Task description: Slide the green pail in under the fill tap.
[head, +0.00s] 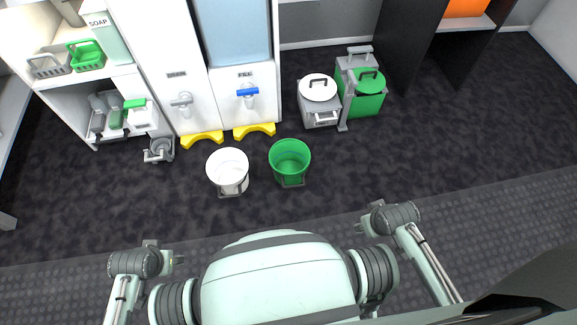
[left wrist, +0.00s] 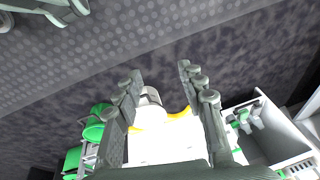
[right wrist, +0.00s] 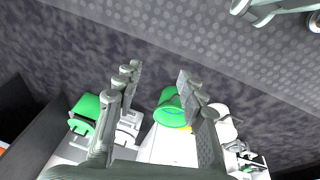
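The green pail (head: 290,163) stands upright on the dark floor, in front of and right of the fill tap (head: 247,92), which has a blue handle and sits on a white panel marked FILL. The pail also shows in the right wrist view (right wrist: 170,108), beyond the fingers. A yellow floor piece (head: 254,130) lies below the fill tap, with no pail at it. My right gripper (head: 360,227) is open and empty, nearer to me and right of the pail, well apart from it; its fingers are spread (right wrist: 158,75). My left gripper (head: 178,260) is open and empty at lower left (left wrist: 160,78).
A white pail (head: 228,172) stands just left of the green one. A grey tap (head: 181,99) is left of the fill tap, above another yellow piece (head: 202,138). Lidded grey (head: 321,116) and green (head: 368,103) bins stand right. Floor between green pail and fill-side yellow piece is clear.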

